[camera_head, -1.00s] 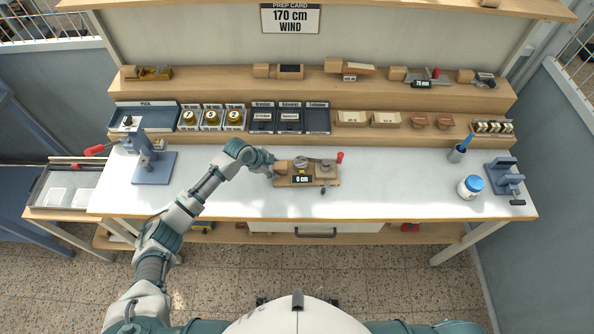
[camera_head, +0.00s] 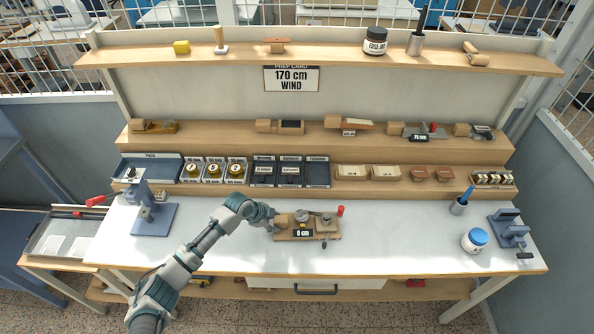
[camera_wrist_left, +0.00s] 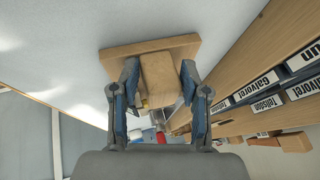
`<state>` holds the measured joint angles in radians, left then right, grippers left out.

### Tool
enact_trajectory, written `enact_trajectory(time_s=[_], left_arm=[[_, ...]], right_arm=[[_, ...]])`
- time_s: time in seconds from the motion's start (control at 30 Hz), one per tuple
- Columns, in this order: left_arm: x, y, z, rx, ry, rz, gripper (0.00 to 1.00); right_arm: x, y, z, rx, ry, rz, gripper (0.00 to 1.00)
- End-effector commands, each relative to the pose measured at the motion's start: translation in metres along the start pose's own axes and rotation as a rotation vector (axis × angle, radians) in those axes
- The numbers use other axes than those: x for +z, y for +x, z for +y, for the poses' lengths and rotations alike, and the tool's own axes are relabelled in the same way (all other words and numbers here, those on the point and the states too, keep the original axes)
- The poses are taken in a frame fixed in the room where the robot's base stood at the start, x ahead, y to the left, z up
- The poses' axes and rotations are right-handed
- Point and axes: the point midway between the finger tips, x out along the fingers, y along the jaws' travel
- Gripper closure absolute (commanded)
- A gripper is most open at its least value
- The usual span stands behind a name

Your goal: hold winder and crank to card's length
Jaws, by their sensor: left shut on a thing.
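The winder (camera_head: 318,235) sits on the white bench top, a wooden base with a spool, a small black display and a crank with a red knob (camera_head: 340,211) at its right. The display seems to read 0 or 6 cm; it is too small to be sure. My left gripper (camera_head: 273,219) is shut on the winder's wooden block at its left end. In the left wrist view the block (camera_wrist_left: 160,78) stands between both fingers. The card (camera_head: 291,79) on the back board reads 170 cm WIND. My right gripper is not in view.
A blue press (camera_head: 153,218) with a red handle stands at the left. A blue-lidded jar (camera_head: 474,240), a cup (camera_head: 459,206) and a blue clamp (camera_head: 510,230) stand at the right. The bench right of the winder is clear.

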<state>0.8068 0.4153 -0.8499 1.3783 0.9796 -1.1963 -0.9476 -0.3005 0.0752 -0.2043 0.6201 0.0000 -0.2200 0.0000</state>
Motion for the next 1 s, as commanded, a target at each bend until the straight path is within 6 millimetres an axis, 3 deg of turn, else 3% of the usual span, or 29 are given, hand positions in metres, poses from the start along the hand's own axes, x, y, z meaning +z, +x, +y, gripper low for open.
enact_trajectory(time_s=[0.3,0.73,1.0], left_arm=[[0.002,0.002,0.004,0.006,0.000,0.003,0.89],[0.003,0.001,0.003,0.006,0.000,0.000,0.90],[0.004,0.001,0.003,0.005,0.000,-0.002,0.90]], right_arm=[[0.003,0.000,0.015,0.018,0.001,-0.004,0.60],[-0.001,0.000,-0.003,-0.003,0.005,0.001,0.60],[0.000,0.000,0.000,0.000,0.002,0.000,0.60]])
